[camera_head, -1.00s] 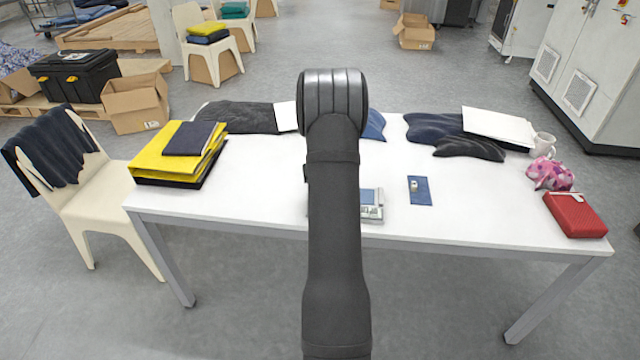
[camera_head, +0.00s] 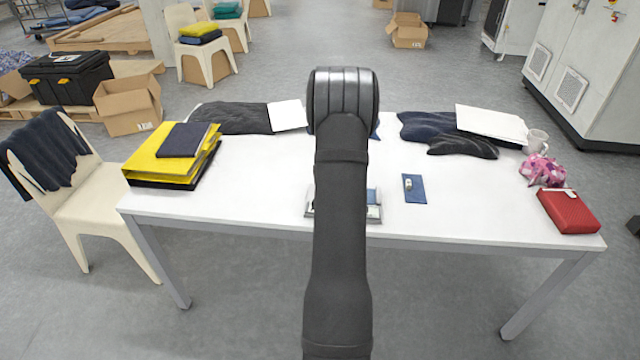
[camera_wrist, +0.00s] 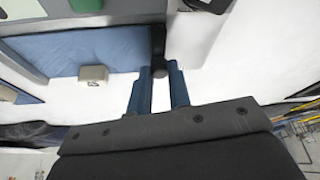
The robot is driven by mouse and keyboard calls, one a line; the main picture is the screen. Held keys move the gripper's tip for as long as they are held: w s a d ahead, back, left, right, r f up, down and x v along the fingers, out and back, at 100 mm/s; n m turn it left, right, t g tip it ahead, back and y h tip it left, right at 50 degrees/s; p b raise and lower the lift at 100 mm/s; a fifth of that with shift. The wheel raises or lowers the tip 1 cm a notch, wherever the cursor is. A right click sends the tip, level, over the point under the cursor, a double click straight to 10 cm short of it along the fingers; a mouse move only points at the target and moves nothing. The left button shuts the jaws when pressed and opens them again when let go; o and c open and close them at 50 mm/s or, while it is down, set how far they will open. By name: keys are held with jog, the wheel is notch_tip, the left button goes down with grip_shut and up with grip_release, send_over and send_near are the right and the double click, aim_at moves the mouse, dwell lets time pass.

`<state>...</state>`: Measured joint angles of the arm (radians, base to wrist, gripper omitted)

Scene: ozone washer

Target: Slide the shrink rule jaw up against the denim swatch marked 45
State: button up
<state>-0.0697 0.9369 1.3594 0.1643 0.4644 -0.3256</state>
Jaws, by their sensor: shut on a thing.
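In the wrist view, my gripper (camera_wrist: 160,82) has its two blue fingers closed around a dark knob (camera_wrist: 158,70). The knob is on the dark upright jaw (camera_wrist: 158,40) of the shrink rule. A blue denim swatch (camera_wrist: 115,50) lies just left of the jaw, very near or touching; I cannot tell if a thin gap remains. A small beige block (camera_wrist: 94,74) sits at the swatch's edge, its marking unreadable. In the head view, my arm hides the gripper and most of the rule (camera_head: 374,213); part of the swatch (camera_head: 372,196) shows beside it.
Another blue swatch (camera_head: 414,192) with a small object on it lies right of the rule. Yellow folders (camera_head: 160,160) are at the left. The table front (camera_head: 240,210) is clear.

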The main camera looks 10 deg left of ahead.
jog(key=o, duration=0.6)
jog(key=shift+o, duration=0.2)
jog(key=v, duration=1.7)
jog(key=shift+s+r, duration=0.15)
